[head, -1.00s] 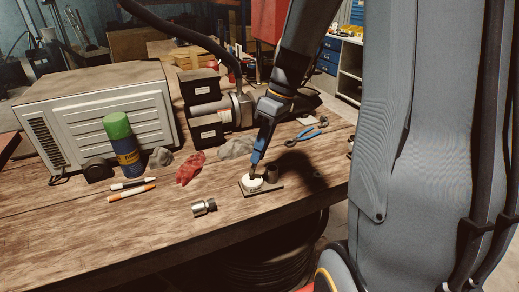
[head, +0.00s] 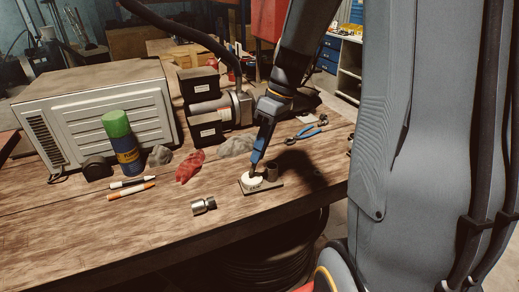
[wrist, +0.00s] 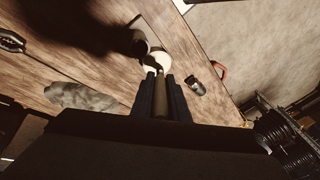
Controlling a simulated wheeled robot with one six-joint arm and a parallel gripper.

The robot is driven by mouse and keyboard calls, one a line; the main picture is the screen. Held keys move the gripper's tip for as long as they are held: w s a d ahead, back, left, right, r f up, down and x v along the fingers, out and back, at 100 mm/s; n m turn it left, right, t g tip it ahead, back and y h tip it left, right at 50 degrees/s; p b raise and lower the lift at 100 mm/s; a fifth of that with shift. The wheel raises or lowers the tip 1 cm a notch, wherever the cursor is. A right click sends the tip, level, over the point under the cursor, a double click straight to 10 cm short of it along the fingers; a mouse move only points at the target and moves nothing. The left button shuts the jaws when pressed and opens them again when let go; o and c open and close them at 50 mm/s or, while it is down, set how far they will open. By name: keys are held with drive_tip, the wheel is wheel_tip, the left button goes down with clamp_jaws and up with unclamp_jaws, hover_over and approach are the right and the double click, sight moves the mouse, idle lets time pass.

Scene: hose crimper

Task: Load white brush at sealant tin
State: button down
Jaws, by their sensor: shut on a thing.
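My gripper (head: 257,158) points down over the workbench and is shut on a thin brush. In the wrist view the brush's brownish handle (wrist: 160,98) lies between the two dark fingers (wrist: 160,84). The brush's lower end is at the sealant tin (head: 251,183), a low round tin with a white top on a small flat plate. The tin also shows in the wrist view (wrist: 155,60), just beyond the fingertips. Whether the bristles touch the white surface or are inside it, I cannot tell. The bristles are hidden or too small to see.
A dark open cup (head: 272,172) stands on the plate (head: 266,188) beside the tin. A metal fitting (head: 204,206), a red rag (head: 189,166), a green-capped can (head: 122,146), markers (head: 131,190) and blue pliers (head: 306,133) lie around. The front bench surface is mostly clear.

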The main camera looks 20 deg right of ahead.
drive_tip(key=shift+f, duration=0.45)
idle(1.1)
drive_tip(key=shift+r, duration=0.1)
drive_tip(key=shift+r+p, duration=2.55)
drive_tip(key=shift+r, duration=0.95)
